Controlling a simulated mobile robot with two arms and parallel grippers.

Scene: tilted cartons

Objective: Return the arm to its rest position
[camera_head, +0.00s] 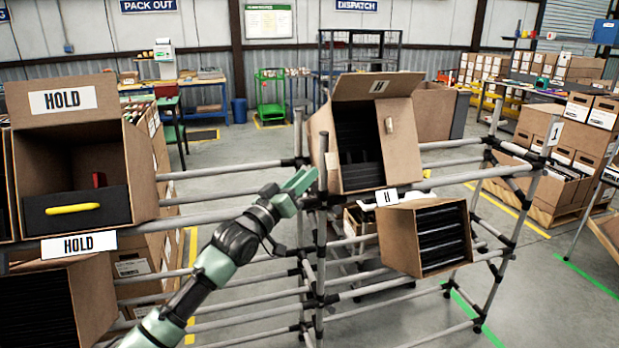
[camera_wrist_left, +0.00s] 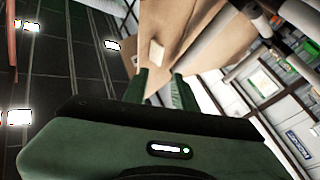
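My left arm reaches in from the bottom left in the head view. Its green gripper (camera_head: 304,184) is beside the grey rack post, just below and left of the upper tilted carton (camera_head: 401,140). In the left wrist view the two green fingers (camera_wrist_left: 160,90) stand apart with nothing held between them, and brown carton board (camera_wrist_left: 195,40) shows beyond them. Whether the gripper touches the post cannot be told. My right gripper is in neither view.
The pipe rack (camera_head: 322,235) stands close around the gripper. A lower tilted carton (camera_head: 395,240) holds dark items. At left, a HOLD carton (camera_head: 143,165) holds a black bin (camera_head: 105,210) with a yellow handle. Open floor (camera_head: 235,155) lies behind the rack.

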